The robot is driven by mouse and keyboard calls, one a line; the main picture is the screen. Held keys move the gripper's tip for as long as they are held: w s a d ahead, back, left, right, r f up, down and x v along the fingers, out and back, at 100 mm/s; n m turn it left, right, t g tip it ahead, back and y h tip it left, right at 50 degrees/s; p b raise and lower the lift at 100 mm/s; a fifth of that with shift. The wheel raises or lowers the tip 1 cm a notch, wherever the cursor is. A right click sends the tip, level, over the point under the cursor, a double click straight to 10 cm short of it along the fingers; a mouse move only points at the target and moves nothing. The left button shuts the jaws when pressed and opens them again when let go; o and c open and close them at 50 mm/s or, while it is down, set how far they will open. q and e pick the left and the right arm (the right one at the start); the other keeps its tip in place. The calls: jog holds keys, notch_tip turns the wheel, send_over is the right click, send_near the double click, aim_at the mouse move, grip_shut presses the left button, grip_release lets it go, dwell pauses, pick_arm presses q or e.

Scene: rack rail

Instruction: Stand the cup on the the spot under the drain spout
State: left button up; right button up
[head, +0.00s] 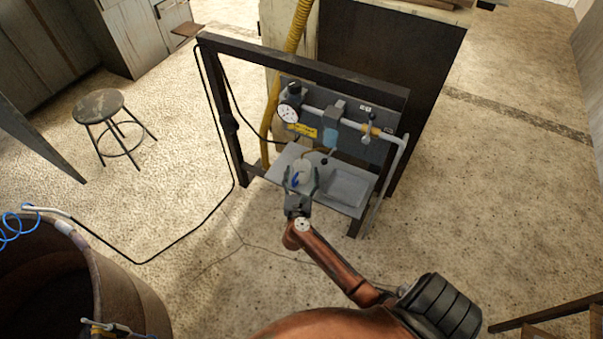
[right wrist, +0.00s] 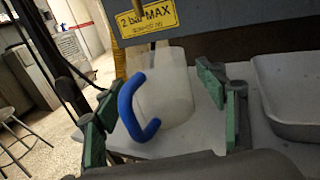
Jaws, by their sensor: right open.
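The cup (head: 304,173) is whitish and translucent with a blue handle. It stands on the grey shelf (head: 281,170) of the rack, left of a tray. In the right wrist view the cup (right wrist: 168,98) looks upright, with its handle facing me. My right gripper (head: 301,182) is open, with its green-padded fingers to either side of the cup; the right wrist view shows gaps beside it. A thin spout (right wrist: 152,57) hangs above the cup's rim in the right wrist view. I cannot tell whether it is directly over the cup. The marked spot is not visible. My left gripper is out of view.
A shallow tray (head: 347,187) takes up the shelf's right side. Above are a pressure gauge (head: 288,112), a horizontal pipe and a yellow label (right wrist: 147,18). The dark rack frame (head: 240,150) stands at left. A stool (head: 99,105) and a barrel (head: 130,290) are further left.

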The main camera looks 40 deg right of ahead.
jog(key=shift+a, duration=0.1)
jog(key=v, duration=1.2)
